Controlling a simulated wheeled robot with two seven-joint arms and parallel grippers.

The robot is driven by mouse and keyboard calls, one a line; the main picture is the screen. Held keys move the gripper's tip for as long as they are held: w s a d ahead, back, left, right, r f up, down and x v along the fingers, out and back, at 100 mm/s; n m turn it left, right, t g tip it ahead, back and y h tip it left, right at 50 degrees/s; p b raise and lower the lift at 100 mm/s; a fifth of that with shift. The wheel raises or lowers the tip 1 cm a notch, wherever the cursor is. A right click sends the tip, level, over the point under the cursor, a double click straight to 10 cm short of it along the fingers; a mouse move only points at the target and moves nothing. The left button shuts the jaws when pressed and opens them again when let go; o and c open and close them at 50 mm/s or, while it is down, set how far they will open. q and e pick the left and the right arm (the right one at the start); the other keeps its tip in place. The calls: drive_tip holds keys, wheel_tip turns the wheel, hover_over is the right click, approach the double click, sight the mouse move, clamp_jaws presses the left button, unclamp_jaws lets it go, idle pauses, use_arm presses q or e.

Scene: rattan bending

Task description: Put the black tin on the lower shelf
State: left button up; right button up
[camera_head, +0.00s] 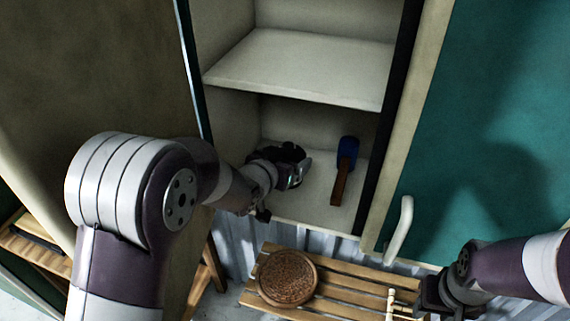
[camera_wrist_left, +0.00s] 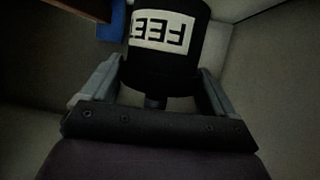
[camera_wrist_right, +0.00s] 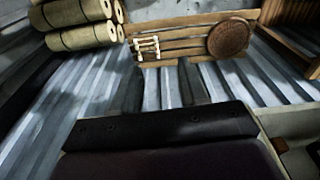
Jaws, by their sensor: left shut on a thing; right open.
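The black tin (camera_wrist_left: 165,60) with a white label reading "FEE…", upside down in the picture, is between the fingers of my left gripper (camera_wrist_left: 158,85). In the head view my left gripper (camera_head: 292,168) reaches into the lower compartment of the cupboard, just above or at the lower shelf (camera_head: 315,205). The tin is mostly hidden by the gripper there, and I cannot tell whether it touches the shelf. The upper shelf (camera_head: 300,65) is empty where seen.
A slatted wooden bench (camera_head: 345,290) below holds a round woven piece (camera_head: 287,278). A green door (camera_head: 490,130) with a pale handle (camera_head: 400,230) is at the right. Rolls (camera_wrist_right: 80,25) lie at the right wrist view's upper left.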

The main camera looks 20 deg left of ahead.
use_arm(q)
drive_tip(key=shift+a+f, duration=0.25)
drive_tip(key=shift+a, duration=0.1)
drive_tip(key=f, duration=0.1)
drive_tip(key=f+p, duration=0.1)
drive_tip(key=f, duration=0.1)
drive_tip(key=shift+s+f, duration=0.2)
drive_tip(key=shift+f, duration=0.1)
drive_tip(key=shift+w+f, duration=0.2)
drive_tip(key=shift+f, duration=0.15)
drive_tip(key=o, duration=0.8)
drive_tip(key=shift+s, duration=0.15)
drive_tip(key=shift+r+p, duration=0.35)
drive_tip(key=shift+r, duration=0.05)
drive_tip(key=v, duration=0.1)
drive_tip(key=b+v, duration=0.2)
drive_tip(key=shift+s+a+f, duration=0.15)
drive_tip(key=shift+s, duration=0.35)
drive_tip(key=v, duration=0.7)
drive_tip(key=s+f+n+g+y, duration=0.1)
drive_tip(key=s+f+g+y, duration=0.1)
drive_tip(key=s+f+g, duration=0.6)
drive_tip(key=s+g, duration=0.3)
drive_tip(key=s, duration=0.2)
drive_tip(key=shift+d+f+n+g+b, duration=0.25)
drive_tip(key=shift+f+n+g+b, duration=0.05)
drive_tip(key=shift+f+n+g, duration=0.1)
